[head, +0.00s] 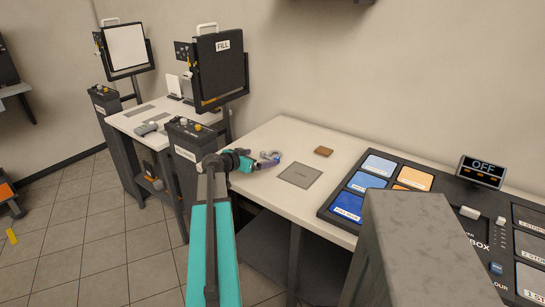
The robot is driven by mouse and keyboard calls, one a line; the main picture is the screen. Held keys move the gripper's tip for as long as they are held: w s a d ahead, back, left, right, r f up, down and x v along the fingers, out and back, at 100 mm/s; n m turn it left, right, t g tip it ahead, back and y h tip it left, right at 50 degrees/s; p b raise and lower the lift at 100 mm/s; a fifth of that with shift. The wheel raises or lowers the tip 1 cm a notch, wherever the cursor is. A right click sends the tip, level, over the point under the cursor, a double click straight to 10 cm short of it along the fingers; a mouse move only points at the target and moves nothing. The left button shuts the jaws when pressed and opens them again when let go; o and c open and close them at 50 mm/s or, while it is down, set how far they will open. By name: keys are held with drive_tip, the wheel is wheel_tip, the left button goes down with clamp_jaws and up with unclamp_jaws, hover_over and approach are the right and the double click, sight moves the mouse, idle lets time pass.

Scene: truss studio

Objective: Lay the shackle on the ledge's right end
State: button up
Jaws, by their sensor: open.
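A small grey-blue curved piece (270,154), apparently the shackle, lies at the left part of the white worktop (270,193). My gripper (276,161), teal and purple, is open and right beside this piece, reaching over the worktop from the left. The view is too small to tell whether the fingers touch the piece or stand around it. I cannot make out for certain which surface is the ledge.
A grey square plate (300,175) and a brown block (323,151) lie right of my gripper. A dark panel (329,213) with blue and orange tiles is further right. A dark labelled post (190,160) stands left. A grey block (420,245) hides the front right.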

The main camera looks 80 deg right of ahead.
sight(266, 156)
drive_tip(key=shift+s+d+f, duration=0.1)
drive_tip(key=shift+d, duration=0.1)
drive_tip(key=shift+d, duration=0.1)
drive_tip(key=shift+p+x, duration=1.1)
drive_tip(key=shift+x, duration=1.45)
drive_tip(key=shift+f, duration=0.2)
drive_tip(key=c, duration=1.3)
drive_tip(key=shift+r, duration=0.15)
